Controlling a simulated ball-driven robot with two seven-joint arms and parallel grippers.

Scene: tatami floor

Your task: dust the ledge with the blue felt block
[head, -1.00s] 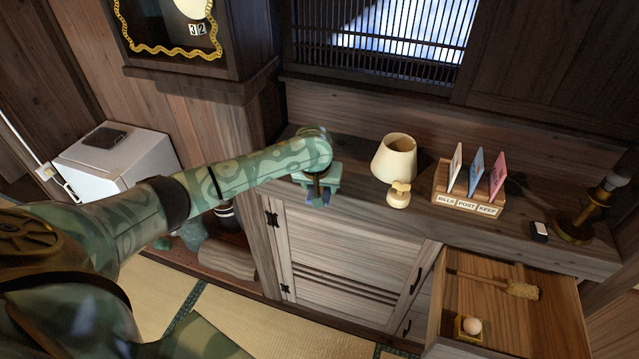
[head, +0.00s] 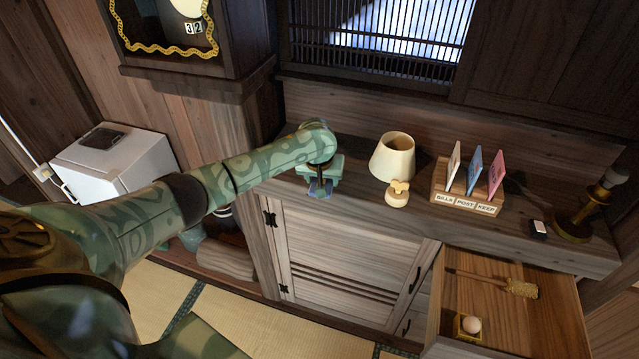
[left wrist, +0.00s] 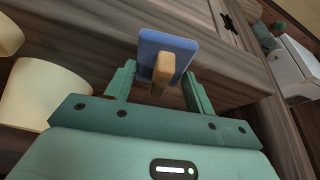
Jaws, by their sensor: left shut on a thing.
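The ledge (head: 350,205) is a long grey-brown wooden shelf top along the wall. My left gripper (head: 322,187) is over its left part, to the left of the lamp. In the left wrist view the gripper (left wrist: 160,78) is shut on the blue felt block (left wrist: 178,42), a flat blue pad with a light wooden handle (left wrist: 162,72) between the fingers. In the head view only small blue parts of the block show below the gripper. Whether its underside touches the ledge is hidden. My right gripper is out of view.
A cream lamp (head: 393,157) with a small pale object (head: 397,194) in front stands right of the gripper. Further right are a card rack (head: 466,199), a small dark-and-white block (head: 538,230) and a brass stand (head: 573,226). A drawer (head: 510,325) is open below.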

